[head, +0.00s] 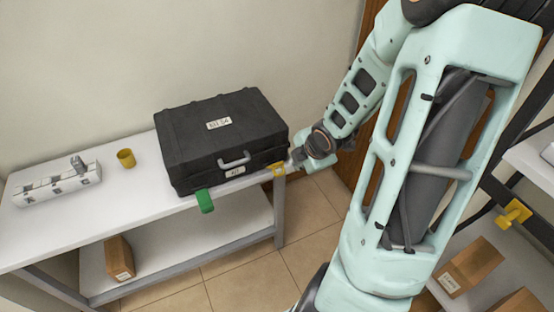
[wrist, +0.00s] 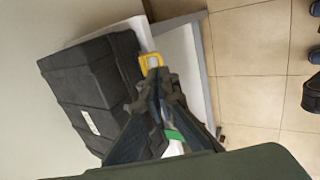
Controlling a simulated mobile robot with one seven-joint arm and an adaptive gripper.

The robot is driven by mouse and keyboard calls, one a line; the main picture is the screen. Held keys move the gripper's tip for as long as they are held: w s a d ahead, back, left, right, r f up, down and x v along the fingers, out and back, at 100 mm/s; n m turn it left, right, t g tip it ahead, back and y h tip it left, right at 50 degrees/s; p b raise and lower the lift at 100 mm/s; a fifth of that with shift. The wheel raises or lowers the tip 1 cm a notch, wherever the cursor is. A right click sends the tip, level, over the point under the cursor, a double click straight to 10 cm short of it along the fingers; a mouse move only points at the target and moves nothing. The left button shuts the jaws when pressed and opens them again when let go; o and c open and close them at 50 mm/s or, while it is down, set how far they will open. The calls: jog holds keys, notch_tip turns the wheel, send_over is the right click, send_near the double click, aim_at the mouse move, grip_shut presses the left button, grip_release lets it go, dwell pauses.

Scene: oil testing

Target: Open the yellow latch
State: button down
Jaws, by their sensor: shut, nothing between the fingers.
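The yellow latch (head: 278,169) is on the front of a black case (head: 215,130), near its right end. It also shows in the wrist view (wrist: 151,62), just beyond my fingertips. The case lies closed on a white table, with a grey handle (head: 234,160) in the middle of its front. A green latch (head: 204,201) hangs from the front at the left. My gripper (head: 292,164) is at the right end of the case, close beside the yellow latch. In the wrist view my gripper (wrist: 152,82) is shut and empty; I cannot tell whether its tips touch the latch.
The white table (head: 110,210) also holds a yellow cup (head: 126,158) and a white rack (head: 58,186) at the left. A brown box (head: 119,257) stands on the lower shelf. The wall is close behind the case. Tiled floor lies open in front.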

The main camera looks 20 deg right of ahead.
aim_at(281, 174)
jog(key=shift+a+r+p, duration=0.3)
jog(key=shift+a+r, duration=0.05)
jog(key=shift+a, duration=0.35)
jog(key=b+x, duration=0.3)
jog(key=x, duration=0.4)
jog(key=b+x, duration=0.4)
jog(key=x, duration=0.3)
jog(key=shift+w+a, duration=0.1)
jog(key=shift+a, duration=0.15)
jog(key=shift+f+b, duration=0.15)
jog(key=shift+b, duration=0.25)
